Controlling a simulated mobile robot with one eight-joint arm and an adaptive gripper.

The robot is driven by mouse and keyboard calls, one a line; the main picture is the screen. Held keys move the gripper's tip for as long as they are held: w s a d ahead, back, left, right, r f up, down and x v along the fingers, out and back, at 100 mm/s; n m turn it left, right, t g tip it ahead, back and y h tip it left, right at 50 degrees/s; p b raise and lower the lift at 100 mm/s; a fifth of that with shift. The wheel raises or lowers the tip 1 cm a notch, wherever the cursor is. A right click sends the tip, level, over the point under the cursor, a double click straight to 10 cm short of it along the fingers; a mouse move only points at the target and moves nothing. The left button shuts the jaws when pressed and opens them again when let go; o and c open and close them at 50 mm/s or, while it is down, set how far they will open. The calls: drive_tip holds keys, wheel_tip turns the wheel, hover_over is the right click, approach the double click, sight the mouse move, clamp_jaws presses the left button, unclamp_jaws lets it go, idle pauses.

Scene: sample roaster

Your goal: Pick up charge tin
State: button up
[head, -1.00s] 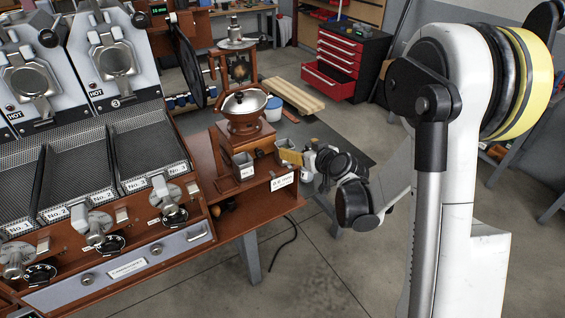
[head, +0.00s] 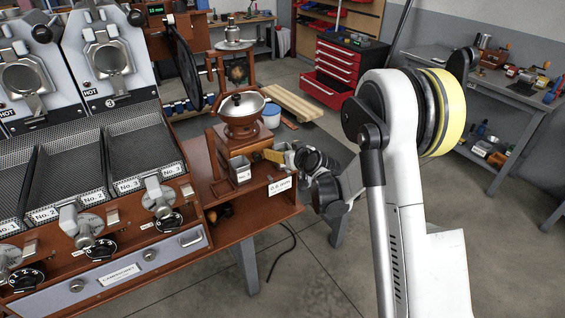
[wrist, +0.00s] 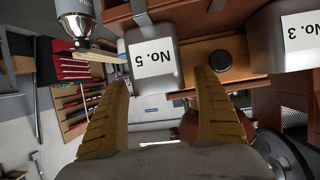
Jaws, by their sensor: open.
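Two grey metal charge tins with white number labels show in the wrist view. The tin No. 5 (wrist: 150,58) is just ahead of and between the fingertips. The tin No. 3 (wrist: 295,35) is farther right. My gripper (wrist: 162,80) is open, its two yellow fingers spread on either side of tin No. 5 with nothing clamped. In the head view, tin No. 3 (head: 240,171) stands upright on the wooden shelf by the grinder, and my gripper (head: 274,156) is just right of it. Tin No. 5 is mostly hidden there behind my gripper.
The copper-coloured grinder (head: 240,112) stands close behind the tins. The wooden roaster bench (head: 240,222) bears a small white label at its right end. A red drawer cabinet (head: 340,65) stands at the back.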

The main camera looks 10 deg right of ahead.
drive_tip(key=shift+r, duration=0.1)
drive_tip(key=c, duration=1.4)
